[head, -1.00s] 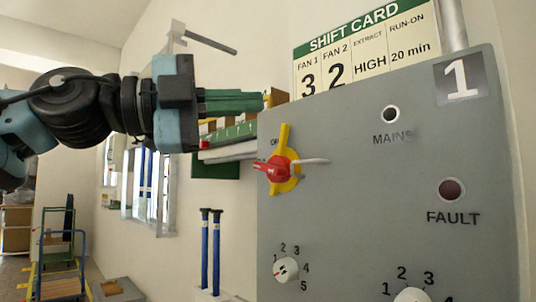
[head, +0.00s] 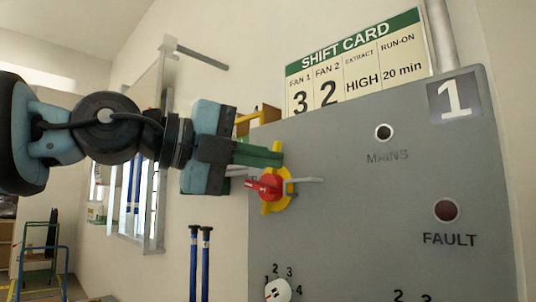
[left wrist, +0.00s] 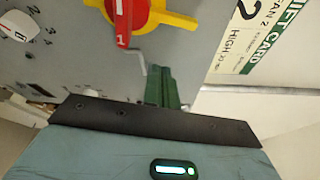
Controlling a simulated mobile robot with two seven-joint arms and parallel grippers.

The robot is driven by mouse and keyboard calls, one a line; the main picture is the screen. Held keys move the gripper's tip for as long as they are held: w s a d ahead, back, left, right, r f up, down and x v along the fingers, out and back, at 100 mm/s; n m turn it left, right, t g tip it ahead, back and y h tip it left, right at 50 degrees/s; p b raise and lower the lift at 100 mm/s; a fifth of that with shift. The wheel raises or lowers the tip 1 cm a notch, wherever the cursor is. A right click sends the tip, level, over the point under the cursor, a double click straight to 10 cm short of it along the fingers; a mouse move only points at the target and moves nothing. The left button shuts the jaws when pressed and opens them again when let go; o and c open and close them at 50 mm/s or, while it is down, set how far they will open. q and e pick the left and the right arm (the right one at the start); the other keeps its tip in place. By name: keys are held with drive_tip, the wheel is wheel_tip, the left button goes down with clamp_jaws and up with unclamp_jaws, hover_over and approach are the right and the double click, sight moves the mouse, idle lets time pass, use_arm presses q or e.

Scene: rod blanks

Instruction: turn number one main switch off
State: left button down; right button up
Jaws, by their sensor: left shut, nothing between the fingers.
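The number one main switch is a red rotary handle (head: 268,187) on a yellow plate (head: 288,187), on the grey panel (head: 350,220) marked 1. The handle's red grip points left in the head view. My left gripper (head: 278,157) is shut and empty. Its green fingertips are just above the red handle, in front of the plate's upper part; contact cannot be told. In the left wrist view the red handle (left wrist: 123,18) is above and left of the shut green fingers (left wrist: 165,75). The switch's position label is hidden. My right gripper is not in view.
A shift card (head: 357,62) hangs above. Blue-handled posts (head: 206,255) stand left of the panel.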

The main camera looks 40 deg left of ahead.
sight(267, 177)
use_arm(q)
drive_tip(key=x, duration=0.3)
drive_tip(key=shift+w+d, duration=0.15)
drive_tip(key=shift+w, duration=0.2)
drive_tip(key=a+p, duration=0.1)
drive_tip(key=a+r, duration=0.1)
drive_tip(key=a, duration=0.1)
drive_tip(key=shift+w+p, duration=0.1)
drive_tip(key=shift+p, duration=0.3)
drive_tip(key=shift+a, duration=0.45)
drive_tip(key=shift+w, duration=0.1)
drive_tip(key=shift+a, duration=0.15)
